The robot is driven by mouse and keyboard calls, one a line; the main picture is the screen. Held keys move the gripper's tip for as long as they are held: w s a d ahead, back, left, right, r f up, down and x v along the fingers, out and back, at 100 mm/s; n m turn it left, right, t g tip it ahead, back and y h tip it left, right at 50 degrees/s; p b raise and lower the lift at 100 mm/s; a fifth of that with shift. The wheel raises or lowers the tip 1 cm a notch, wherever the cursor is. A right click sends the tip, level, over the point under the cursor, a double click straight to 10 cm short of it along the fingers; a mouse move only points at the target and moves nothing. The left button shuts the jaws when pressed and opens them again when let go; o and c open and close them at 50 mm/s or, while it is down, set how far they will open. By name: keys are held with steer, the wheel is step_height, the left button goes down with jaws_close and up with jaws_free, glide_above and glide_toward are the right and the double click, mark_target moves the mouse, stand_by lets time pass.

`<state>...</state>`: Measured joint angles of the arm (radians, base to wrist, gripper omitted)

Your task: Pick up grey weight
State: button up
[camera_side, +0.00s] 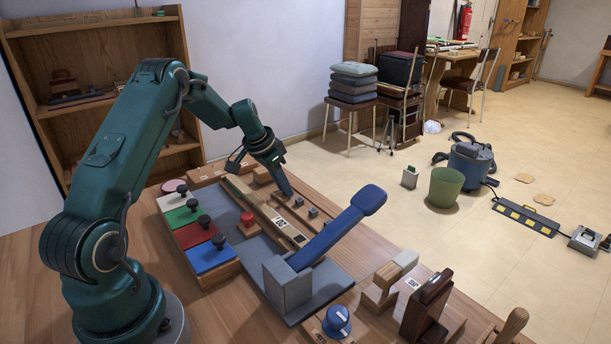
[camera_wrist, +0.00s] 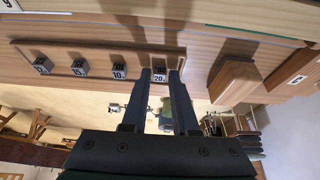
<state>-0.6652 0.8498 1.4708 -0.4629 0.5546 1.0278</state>
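Several small grey weights with number labels sit in a row on a wooden board (camera_wrist: 100,58) in the wrist view. The largest grey weight, labelled 20 (camera_wrist: 159,75), lies between the two fingertips of my gripper (camera_wrist: 160,82). The fingers look open, one on each side of it, with no clear grip on it. The other weights, including the one labelled 10 (camera_wrist: 118,70), stand to its left. In the side view, my gripper (camera_side: 288,192) points down at the far end of the board, and its fingertips hide the large weight. Smaller weights (camera_side: 313,212) show to its right.
A blue lever (camera_side: 340,225) on a grey base rises in front of the board. Red, green and blue panels with black knobs (camera_side: 204,220) lie to the left. A wooden block (camera_wrist: 234,80) stands right of the weights in the wrist view.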

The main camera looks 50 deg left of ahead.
jaws_close()
steer(key=shift+r, duration=0.1)
